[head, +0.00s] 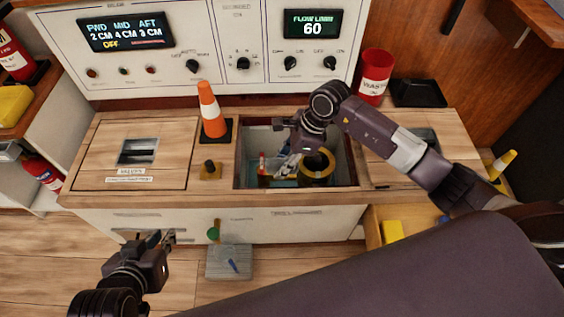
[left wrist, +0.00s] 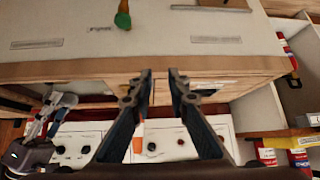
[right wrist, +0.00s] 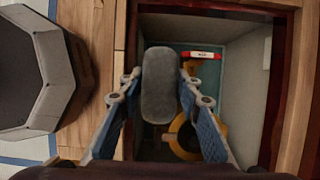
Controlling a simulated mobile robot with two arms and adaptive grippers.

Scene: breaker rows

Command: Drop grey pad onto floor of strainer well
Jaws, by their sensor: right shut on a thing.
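The strainer well (head: 343,160) is an open box sunk in the wooden counter, and its inside shows in the right wrist view (right wrist: 245,85). My right gripper (head: 282,170) reaches into or just over its left part. In the right wrist view, its fingers (right wrist: 160,88) are shut on the grey pad (right wrist: 160,85), a rounded upright-looking block above the well's left side. The pad is hard to make out in the head view. The pad and fingers hide part of the well floor. My left gripper (head: 168,240) is open and empty in front of the counter; its fingers (left wrist: 160,80) stand apart.
In the well lie a yellow ring-shaped part (right wrist: 185,138) and a red-and-white item (right wrist: 200,55).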

